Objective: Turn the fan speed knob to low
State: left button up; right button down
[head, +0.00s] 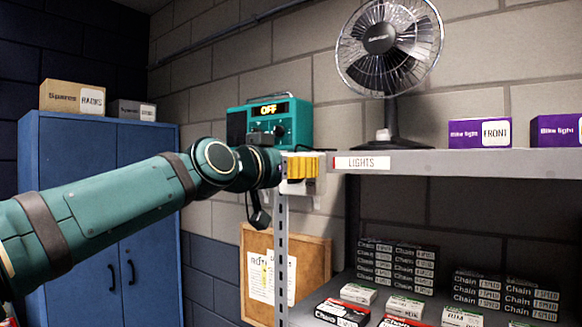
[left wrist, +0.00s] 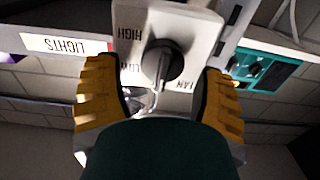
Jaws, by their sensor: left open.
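The fan speed knob (left wrist: 162,62) is dark and round with a lighter pointer bar, on a pale control plate (left wrist: 190,22). The wrist view shows the plate upside down, with HIGH, LOW and FAN lettering. The bar points roughly downward in that picture, between LOW and FAN. My left gripper (left wrist: 158,85) is open, with one yellow finger on each side of the knob and gaps between. In the head view my left gripper (head: 302,168) is at the shelf's left end and hides the knob. The desk fan (head: 390,45) stands on the shelf.
A teal radio (head: 280,122) reading OFF is behind my wrist. The shelf edge (head: 450,162) with a LIGHTS label runs right of the gripper, above a metal post (head: 281,250). Purple boxes (head: 480,133) sit on the shelf; a blue cabinet (head: 75,145) is at left.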

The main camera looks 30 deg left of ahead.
pick_arm(q)
jog(key=shift+c, duration=0.2)
grip_shut()
pick_arm(e)
jog(key=shift+f, duration=0.1)
